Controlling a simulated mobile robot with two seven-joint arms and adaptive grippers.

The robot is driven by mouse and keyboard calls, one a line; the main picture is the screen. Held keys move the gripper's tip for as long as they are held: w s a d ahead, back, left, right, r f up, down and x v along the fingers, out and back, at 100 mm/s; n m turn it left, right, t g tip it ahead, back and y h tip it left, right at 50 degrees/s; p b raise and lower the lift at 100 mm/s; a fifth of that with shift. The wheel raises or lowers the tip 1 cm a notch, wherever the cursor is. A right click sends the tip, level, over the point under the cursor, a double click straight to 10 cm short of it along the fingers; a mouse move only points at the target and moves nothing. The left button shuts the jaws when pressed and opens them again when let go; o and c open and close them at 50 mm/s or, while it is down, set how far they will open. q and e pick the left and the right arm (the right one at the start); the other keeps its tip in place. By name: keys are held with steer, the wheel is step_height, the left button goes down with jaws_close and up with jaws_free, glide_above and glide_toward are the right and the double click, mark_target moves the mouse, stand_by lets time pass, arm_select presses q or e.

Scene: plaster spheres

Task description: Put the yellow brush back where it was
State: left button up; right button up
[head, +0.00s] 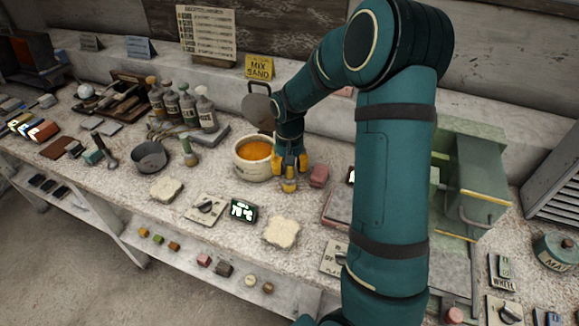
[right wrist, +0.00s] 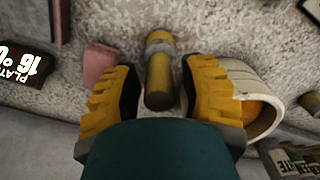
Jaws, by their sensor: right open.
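The yellow brush (right wrist: 160,75) shows in the right wrist view as a yellow cylinder with a grey band near its far end. It lies between the two yellow fingers of my right gripper (right wrist: 162,92), which is open, with a gap visible on both sides. In the head view my right gripper (head: 290,166) is low over the bench, just right of the white pot, with the brush (head: 289,183) at its fingertips. I cannot tell whether the brush stands or lies. My left gripper is not in view.
The white pot (head: 240,164) of orange liquid stands close left of the gripper. A pink block (head: 319,174) is close on its right. Bottles (head: 205,110) and a grey bowl (head: 149,158) stand farther left. A pale sponge-like slab (head: 281,233) lies in front.

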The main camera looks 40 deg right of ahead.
arm_select(q)
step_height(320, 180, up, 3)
steer(key=p, duration=0.2)
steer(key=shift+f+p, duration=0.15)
steer(key=shift+p, duration=0.15)
arm_select(e)
step_height(320, 180, up, 12)
steer(key=shift+w+r, duration=0.1)
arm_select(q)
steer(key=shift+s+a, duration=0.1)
